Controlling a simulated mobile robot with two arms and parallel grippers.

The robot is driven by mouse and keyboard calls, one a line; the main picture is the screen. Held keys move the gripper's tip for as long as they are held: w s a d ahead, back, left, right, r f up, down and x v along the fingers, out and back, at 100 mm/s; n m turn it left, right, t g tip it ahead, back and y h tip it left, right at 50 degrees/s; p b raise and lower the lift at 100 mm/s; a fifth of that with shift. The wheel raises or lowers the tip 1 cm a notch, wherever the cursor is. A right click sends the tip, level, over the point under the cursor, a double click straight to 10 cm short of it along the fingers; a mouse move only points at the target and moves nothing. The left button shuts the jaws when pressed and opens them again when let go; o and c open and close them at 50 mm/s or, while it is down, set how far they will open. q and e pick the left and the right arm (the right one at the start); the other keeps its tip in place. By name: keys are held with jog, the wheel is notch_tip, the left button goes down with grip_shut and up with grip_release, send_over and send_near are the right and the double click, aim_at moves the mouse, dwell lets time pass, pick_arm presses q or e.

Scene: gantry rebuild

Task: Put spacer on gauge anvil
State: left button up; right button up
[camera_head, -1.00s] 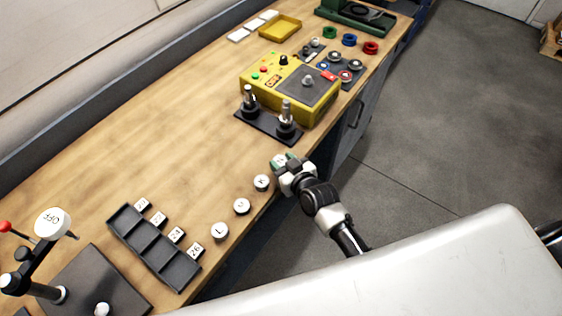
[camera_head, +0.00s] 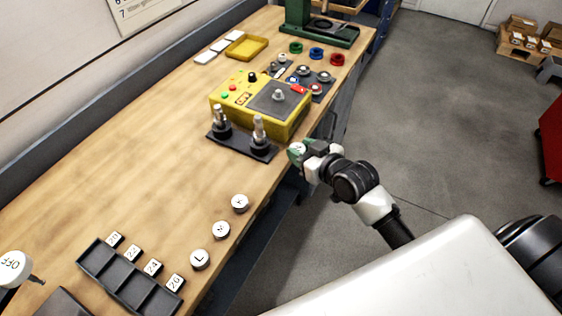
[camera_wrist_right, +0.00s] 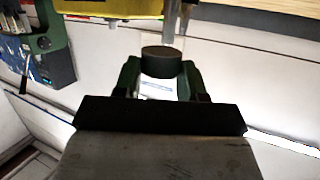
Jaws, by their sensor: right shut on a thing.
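Several round spacers with white lettered tops stand along the bench's front edge: the spacer marked L (camera_head: 199,259), one whose letter I cannot read surely (camera_head: 221,230), and one that looks like K (camera_head: 240,203). My right gripper (camera_head: 302,152) is shut on another spacer (camera_head: 297,148), beyond the bench's front edge near the two-post stand. In the right wrist view the held spacer (camera_wrist_right: 161,62) is a dark round piece between the green fingers. The gauge's white dial (camera_head: 13,268) and dark base (camera_head: 62,303) are cut off at lower left; its anvil is out of view. My left gripper is not seen.
A dark stand with two metal posts (camera_head: 238,143) and a yellow box (camera_head: 258,103) stand beyond the spacers. A dark numbered slotted tray (camera_head: 128,276) lies near the gauge. The middle of the wooden bench (camera_head: 130,165) is clear.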

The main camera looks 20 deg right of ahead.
jog(key=s+a+r+m+h+b, duration=0.2)
jog(key=s+a+r+m+h, duration=0.15)
jog(key=a+r, duration=0.2)
jog(key=s+f, duration=0.3)
jog(key=s, duration=0.5)
jog(key=w+a+r+n+g+y, duration=0.1)
jog(key=w+a+r+n+y, duration=0.1)
jog(key=a+r+n+y, duration=0.3)
jog(key=w+a+r+n+g+y, duration=0.25)
jog(key=a+r+n+y, duration=0.2)
jog(key=a, duration=0.35)
jog(key=shift+w+a+f+n+g+y, duration=0.2)
jog(key=shift+w+f+n+g+y, duration=0.5)
jog(key=shift+n+g, duration=0.8)
jog(key=shift+w+a+f+n+g+y, duration=0.15)
jog(key=shift+w+f+n+g+y, duration=0.2)
jog(key=shift+f+n+g+y, duration=1.1)
jog(key=shift+w+a+f+n+g+y, duration=0.25)
jog(key=shift+w+n+g, duration=0.3)
jog(key=shift+n+g, duration=1)
jog(key=shift+f+m+g, duration=0.1)
jog(key=shift+m+g, duration=0.25)
jog(key=shift+m, duration=0.05)
